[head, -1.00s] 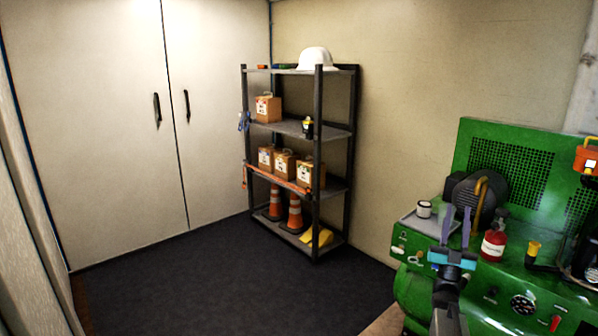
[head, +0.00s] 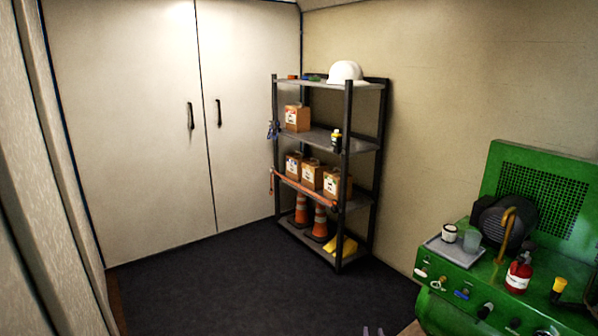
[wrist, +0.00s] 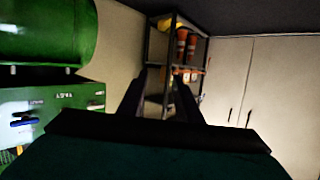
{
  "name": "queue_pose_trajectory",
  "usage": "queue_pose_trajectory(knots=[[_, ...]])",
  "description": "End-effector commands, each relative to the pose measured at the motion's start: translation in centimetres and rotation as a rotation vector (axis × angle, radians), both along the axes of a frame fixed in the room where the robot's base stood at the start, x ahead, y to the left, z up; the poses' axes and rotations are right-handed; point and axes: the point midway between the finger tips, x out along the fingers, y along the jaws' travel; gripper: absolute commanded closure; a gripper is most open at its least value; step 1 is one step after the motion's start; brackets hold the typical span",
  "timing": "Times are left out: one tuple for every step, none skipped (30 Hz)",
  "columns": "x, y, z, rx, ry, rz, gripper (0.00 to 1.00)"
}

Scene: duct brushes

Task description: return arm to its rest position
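The rest of my arm is out of the head view. In the wrist view the picture is upside down, and the fingers point toward the shelf rack.
A green machine (head: 540,185) stands at the right, with a grey tray (head: 448,252) and a red bottle (head: 518,272) on it. A dark shelf rack (head: 348,160) stands by the back wall, near white cabinet doors (head: 130,130). The dark floor (head: 230,290) is clear.

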Motion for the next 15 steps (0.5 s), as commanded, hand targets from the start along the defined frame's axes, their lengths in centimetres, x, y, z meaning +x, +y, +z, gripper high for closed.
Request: queue_pose_trajectory(knots=[[-1.5, 1.4, -1.5, 0.008, 0.07, 0.017, 0.69], [-2.3, 2.0, -2.6, 0.011, 0.111, 0.025, 0.69], [-3.4, 2.8, -4.0, 0.015, 0.165, 0.036, 0.69], [-4.3, 3.4, -5.1, 0.019, 0.207, 0.044, 0.69], [-5.2, 4.0, -6.1, 0.021, 0.248, 0.052, 0.69], [-6.5, 4.7, -7.4, 0.025, 0.304, 0.061, 0.69], [-7.5, 5.2, -8.4, 0.026, 0.345, 0.068, 0.69], [-8.6, 5.7, -9.3, 0.029, 0.386, 0.076, 0.69], [-10.0, 6.3, -10.4, 0.032, 0.439, 0.085, 0.69], [-11.0, 6.7, -11.2, 0.033, 0.479, 0.09, 0.69], [-12.1, 7.0, -12.0, 0.033, 0.519, 0.094, 0.69], [-13.7, 7.4, -13.0, 0.035, 0.573, 0.101, 0.69], [-14.8, 7.7, -13.7, 0.036, 0.612, 0.105, 0.69], [-15.9, 8.0, -14.4, 0.037, 0.651, 0.111, 0.69], [-17.5, 8.3, -15.2, 0.038, 0.703, 0.116, 0.69]])
